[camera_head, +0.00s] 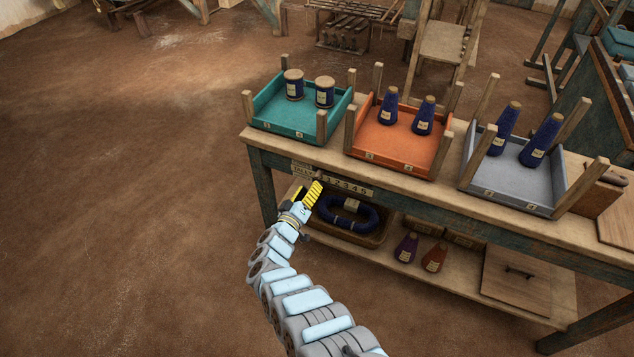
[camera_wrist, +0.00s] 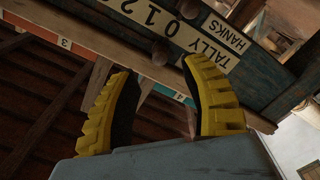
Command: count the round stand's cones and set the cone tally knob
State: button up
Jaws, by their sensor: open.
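My gripper (camera_head: 308,193) is open and empty, just in front of the bench's front rail at its left part. In the wrist view its two yellow fingers (camera_wrist: 160,68) stand apart below a white tally strip (camera_wrist: 185,30), seen tilted, which reads TALLY HANKS with 0, 1, 2. A round brown knob (camera_wrist: 160,51) shows between the fingertips, and another knob-like round piece (camera_wrist: 188,8) is beyond it; I see no finger touching either. In the head view the strip (camera_head: 348,187) shows numbers up to 6. I can make out no round stand and no strip marked for cones.
A teal tray (camera_head: 285,122), an orange tray (camera_head: 385,150) and a grey tray (camera_head: 505,190), each with two blue yarn pieces and corner posts, stand on the bench. The left floor is clear.

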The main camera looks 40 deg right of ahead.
aim_at(316, 178)
jog(key=shift+b+x, duration=2)
jog(key=shift+x, duration=0.75)
grip_shut()
